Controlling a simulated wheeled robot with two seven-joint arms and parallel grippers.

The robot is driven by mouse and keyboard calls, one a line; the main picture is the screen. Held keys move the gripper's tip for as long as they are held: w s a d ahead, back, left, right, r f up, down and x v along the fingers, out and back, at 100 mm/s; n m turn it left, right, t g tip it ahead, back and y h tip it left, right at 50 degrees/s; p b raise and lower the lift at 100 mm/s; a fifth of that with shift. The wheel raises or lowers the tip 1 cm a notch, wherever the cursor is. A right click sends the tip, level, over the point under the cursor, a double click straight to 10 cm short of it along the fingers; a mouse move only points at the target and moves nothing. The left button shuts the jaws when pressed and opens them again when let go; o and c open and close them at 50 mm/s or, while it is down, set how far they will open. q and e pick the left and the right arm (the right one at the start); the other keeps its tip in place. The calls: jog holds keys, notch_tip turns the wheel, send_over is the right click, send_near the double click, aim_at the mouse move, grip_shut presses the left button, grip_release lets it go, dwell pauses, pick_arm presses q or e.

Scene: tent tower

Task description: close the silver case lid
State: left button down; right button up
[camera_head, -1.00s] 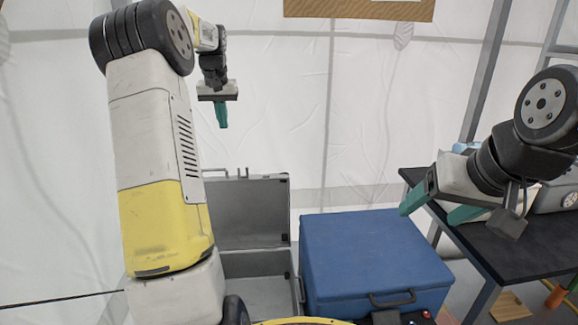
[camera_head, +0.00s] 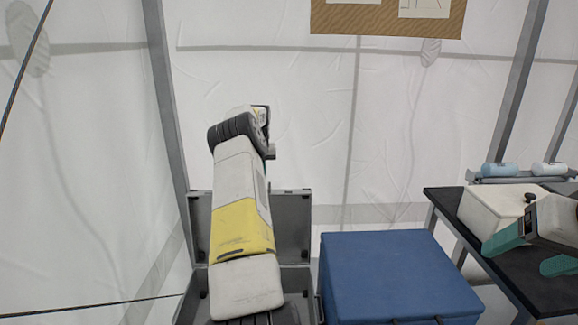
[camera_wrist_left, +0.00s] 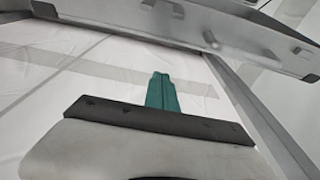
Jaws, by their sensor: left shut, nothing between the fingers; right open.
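The silver case (camera_head: 296,282) stands open on the left of the head view, its lid (camera_head: 293,222) upright at the back. My left arm crosses in front of the case and hides its middle. My left gripper is mostly hidden behind its wrist in the head view, high by the lid's top edge. In the left wrist view its teal fingers (camera_wrist_left: 162,92) are shut and empty. A grey metal panel with fittings, seemingly the case lid (camera_wrist_left: 215,35), lies beyond the fingertips, apart from them. My right gripper (camera_head: 531,252) is open and empty at the right edge.
A blue box (camera_head: 395,275) stands just right of the case. White tent walls and grey poles (camera_head: 165,100) stand close behind the case.

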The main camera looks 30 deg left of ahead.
pick_arm(q)
jog(key=s, duration=0.1)
jog(key=s+d+f, duration=0.1)
jog(key=s+f, duration=0.1)
jog(key=shift+d, duration=0.3)
jog(key=shift+s, duration=0.2)
dwell(0.4)
